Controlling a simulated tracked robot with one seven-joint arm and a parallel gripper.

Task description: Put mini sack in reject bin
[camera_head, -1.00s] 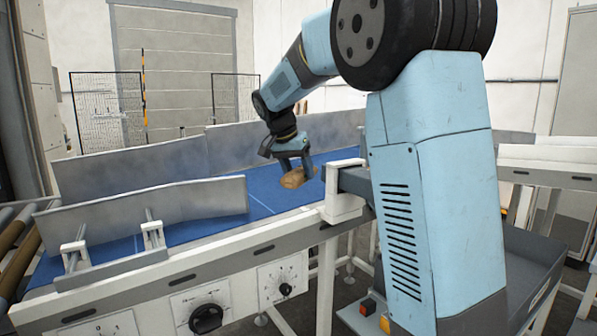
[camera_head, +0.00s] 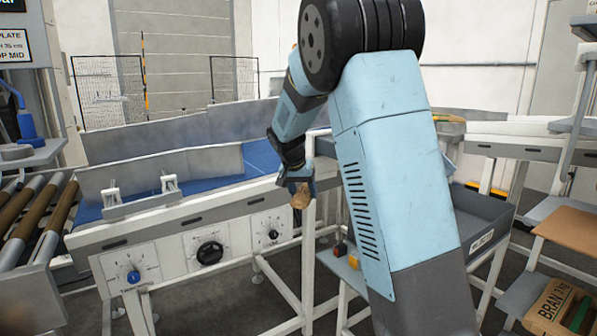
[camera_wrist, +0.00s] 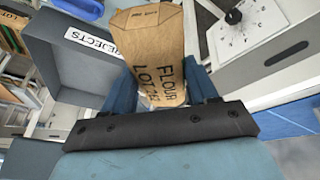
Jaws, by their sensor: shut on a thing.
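The mini sack (camera_wrist: 150,58) is a brown paper sack with "FLOUR LOT" printed on it. My gripper (camera_wrist: 165,85) is shut on it, with one blue finger on each side. In the head view the sack (camera_head: 301,196) hangs below my gripper (camera_head: 300,184), in front of the conveyor's side and clear of the belt. The reject bin (camera_head: 487,238) is a dark grey open box to the right, partly hidden behind my arm. In the wrist view the bin (camera_wrist: 62,62) shows its "REJECTS" label beside and behind the sack; the sack covers part of it.
The blue conveyor belt (camera_head: 228,167) with its metal guides and control knobs (camera_head: 210,252) lies to the left.

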